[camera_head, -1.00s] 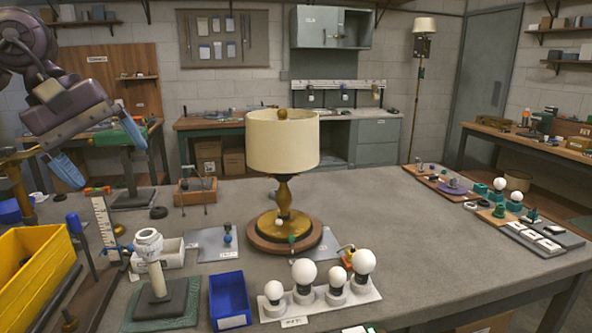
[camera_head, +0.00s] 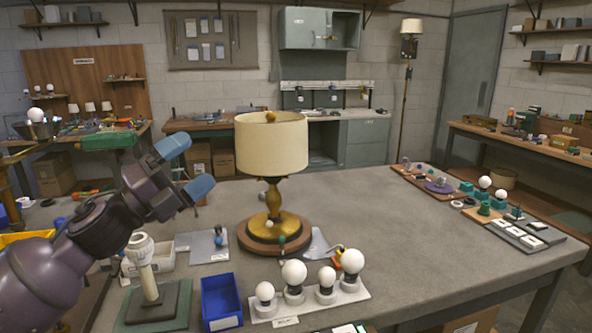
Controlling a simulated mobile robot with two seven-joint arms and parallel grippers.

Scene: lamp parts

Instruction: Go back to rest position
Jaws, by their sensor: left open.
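My left gripper (camera_head: 187,165) is in the head view, its arm coming in from the lower left. Its two blue fingertips are apart with nothing between them. It is in the air, left of the assembled lamp (camera_head: 272,143) and apart from it in the picture. The lamp has a cream shade, a brass stem and a round wooden base, and it stands upright on the grey table (camera_head: 430,255). My right gripper does not show. The arm hides part of the table's left side.
A white socket post (camera_head: 145,262) on a green mat stands below the left gripper. A blue bin (camera_head: 222,300) and a white rack of several bulbs (camera_head: 310,300) are at the front. Trays with parts (camera_head: 437,187) lie at the right. The table's middle right is clear.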

